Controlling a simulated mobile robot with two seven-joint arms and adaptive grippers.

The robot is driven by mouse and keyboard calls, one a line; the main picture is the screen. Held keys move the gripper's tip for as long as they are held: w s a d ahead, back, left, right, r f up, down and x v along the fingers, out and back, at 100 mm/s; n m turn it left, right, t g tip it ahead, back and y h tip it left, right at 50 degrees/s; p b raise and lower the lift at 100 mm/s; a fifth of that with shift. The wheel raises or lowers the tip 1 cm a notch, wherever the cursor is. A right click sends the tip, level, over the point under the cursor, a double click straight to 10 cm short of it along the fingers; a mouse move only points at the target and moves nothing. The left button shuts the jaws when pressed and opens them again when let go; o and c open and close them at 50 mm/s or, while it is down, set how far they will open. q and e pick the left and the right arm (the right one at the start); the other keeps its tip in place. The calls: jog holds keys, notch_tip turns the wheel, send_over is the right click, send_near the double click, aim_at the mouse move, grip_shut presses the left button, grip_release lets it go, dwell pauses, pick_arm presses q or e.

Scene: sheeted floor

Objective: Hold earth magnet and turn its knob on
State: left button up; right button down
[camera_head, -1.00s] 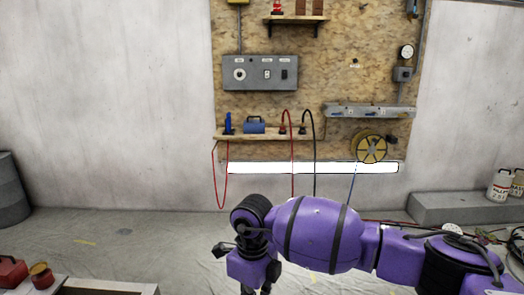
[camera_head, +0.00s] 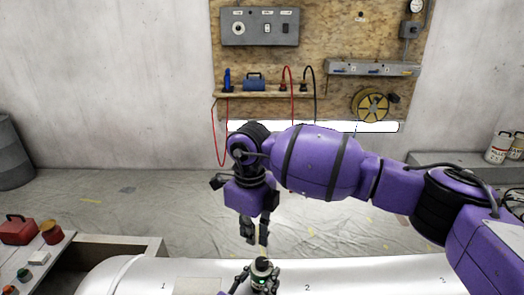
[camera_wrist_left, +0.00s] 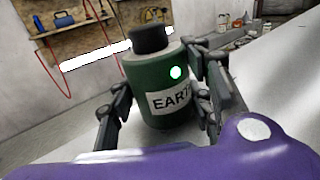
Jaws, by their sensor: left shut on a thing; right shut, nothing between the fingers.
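The earth magnet (camera_wrist_left: 158,85) is a dark green cylinder with a white "EARTH" label, a lit green spot and a black knob (camera_wrist_left: 150,38) on top. It also shows in the head view (camera_head: 261,276) at the bottom middle, upright. My left gripper (camera_head: 259,284) is shut around its body; in the left wrist view its fingers (camera_wrist_left: 160,115) stand on both sides. My right gripper (camera_head: 257,240) is shut and empty, pointing down just above the knob. Whether its tips touch the knob I cannot tell.
A white curved surface (camera_head: 350,272) with printed numbers runs along the bottom. A red box (camera_head: 17,230) and a red can (camera_head: 52,232) stand at the left. A wooden wall shelf (camera_head: 270,96) with tools is at the back.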

pick_arm(q)
jog(key=o, duration=1.5)
jog(key=shift+f, duration=0.1)
